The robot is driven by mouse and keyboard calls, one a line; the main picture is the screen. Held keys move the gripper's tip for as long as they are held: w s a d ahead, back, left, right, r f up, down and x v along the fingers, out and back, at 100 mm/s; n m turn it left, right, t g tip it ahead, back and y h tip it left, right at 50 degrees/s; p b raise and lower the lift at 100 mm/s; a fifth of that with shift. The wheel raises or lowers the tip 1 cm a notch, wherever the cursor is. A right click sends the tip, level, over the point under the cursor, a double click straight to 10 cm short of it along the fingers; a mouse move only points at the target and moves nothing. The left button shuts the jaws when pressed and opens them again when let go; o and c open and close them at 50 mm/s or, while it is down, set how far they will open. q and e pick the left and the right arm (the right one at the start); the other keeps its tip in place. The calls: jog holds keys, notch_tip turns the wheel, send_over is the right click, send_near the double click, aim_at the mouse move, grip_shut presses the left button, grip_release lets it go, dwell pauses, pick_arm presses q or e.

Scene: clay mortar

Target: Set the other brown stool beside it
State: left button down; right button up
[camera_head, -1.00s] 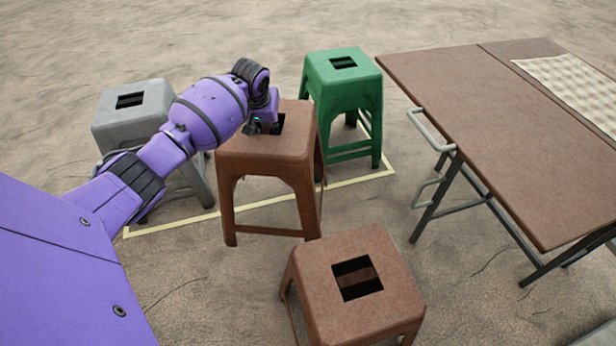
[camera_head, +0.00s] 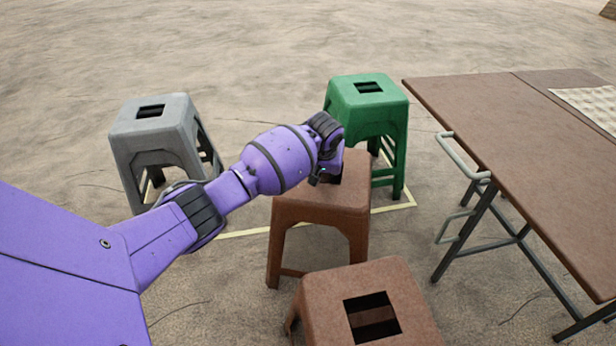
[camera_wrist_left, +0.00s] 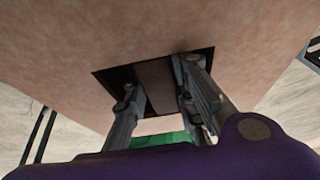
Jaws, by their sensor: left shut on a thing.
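A brown stool (camera_head: 315,203) stands upright in the middle of the head view, between the grey and green stools and the near brown stool. My left gripper (camera_head: 329,176) reaches down into the slot in its seat. The other brown stool (camera_head: 322,300) is at the bottom, cut off by the frame edge, with a dark square slot. My right gripper is not in view.
A grey stool (camera_head: 145,135) stands at the left and a green stool (camera_head: 367,97) behind the held one. A yellow line (camera_head: 400,207) marks the ground around them. A brown folding table (camera_head: 500,135) with metal legs stands close on the right. The ground behind is open.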

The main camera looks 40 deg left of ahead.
pick_arm(q)
notch_tip(320, 180, down, 2)
jog(key=shift+w+a+f+b, duration=0.1)
jog(key=shift+a+f+b, duration=0.05)
jog(key=shift+f+b, duration=0.15)
jog(key=shift+r, duration=0.15)
jog(key=c, duration=1.5)
grip_release()
jog(key=shift+f, duration=0.25)
jog(key=shift+o, duration=0.2)
